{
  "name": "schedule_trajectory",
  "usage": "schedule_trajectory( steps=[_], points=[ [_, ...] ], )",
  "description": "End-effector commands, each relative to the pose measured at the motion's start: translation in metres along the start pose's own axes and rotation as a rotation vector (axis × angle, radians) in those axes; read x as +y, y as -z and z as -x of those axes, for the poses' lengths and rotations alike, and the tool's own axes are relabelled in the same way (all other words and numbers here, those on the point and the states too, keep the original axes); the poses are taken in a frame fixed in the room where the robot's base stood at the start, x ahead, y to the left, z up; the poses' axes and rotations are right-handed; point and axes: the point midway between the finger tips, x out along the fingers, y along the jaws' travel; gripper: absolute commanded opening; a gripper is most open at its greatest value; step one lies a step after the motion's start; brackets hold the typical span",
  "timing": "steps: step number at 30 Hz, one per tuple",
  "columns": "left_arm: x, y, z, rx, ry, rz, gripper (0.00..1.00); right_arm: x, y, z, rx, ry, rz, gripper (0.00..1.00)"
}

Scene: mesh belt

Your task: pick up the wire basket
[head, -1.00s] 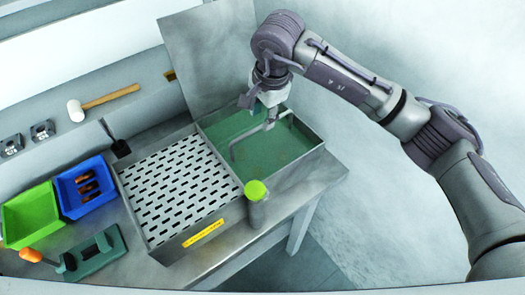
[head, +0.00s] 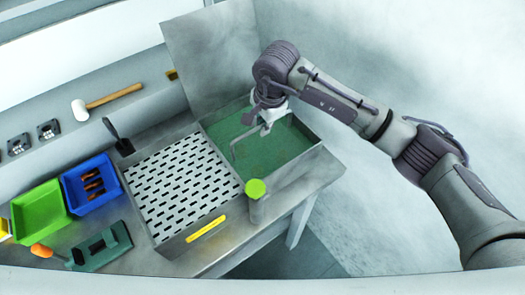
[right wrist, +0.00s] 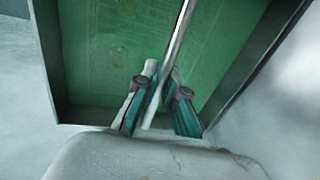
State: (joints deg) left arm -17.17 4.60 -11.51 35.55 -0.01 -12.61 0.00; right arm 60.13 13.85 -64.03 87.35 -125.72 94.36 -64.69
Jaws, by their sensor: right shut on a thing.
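The wire basket shows mainly as a thin grey bent handle (head: 240,144) rising from the green liquid in the right-hand tank (head: 310,164). In the right wrist view, a light rod of it (right wrist: 180,36) runs up from between my fingers, with faint grid lines in the green below. The basket's body is mostly hidden by the liquid. My right gripper (head: 264,124) is over the tank. In the right wrist view, its teal fingers (right wrist: 160,92) are shut on the rod. My left gripper is not in view.
A slotted metal plate (head: 178,185) adjoins the tank on the left. A post with a lime cap (head: 256,189) stands at the front wall. Green (head: 40,212) and blue (head: 92,186) bins and a mallet (head: 108,100) are farther left. A tall panel (head: 215,55) rises behind.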

Motion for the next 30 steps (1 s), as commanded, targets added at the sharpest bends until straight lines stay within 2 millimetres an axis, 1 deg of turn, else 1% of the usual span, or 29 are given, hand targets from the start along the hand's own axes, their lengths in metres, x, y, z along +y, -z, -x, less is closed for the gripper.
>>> schedule_trajectory(
  steps=[13,17,20,23,26,30],
  points=[
    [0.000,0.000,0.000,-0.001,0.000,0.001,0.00,-0.002,0.000,0.003,0.000,0.005,0.000,0.00],
    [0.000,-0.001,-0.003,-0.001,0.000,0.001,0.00,-0.003,0.000,0.007,-0.001,0.007,0.000,0.00],
    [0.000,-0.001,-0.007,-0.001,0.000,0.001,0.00,-0.005,0.001,0.015,0.001,0.008,0.000,0.00],
    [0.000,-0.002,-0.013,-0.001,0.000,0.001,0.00,-0.007,0.001,0.028,0.002,0.009,0.001,0.00],
    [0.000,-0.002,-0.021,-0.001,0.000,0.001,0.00,-0.011,0.001,0.045,0.002,0.011,0.001,0.00],
    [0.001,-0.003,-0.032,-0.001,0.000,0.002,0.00,-0.016,0.000,0.074,0.003,0.010,0.001,0.00]
  ],
)
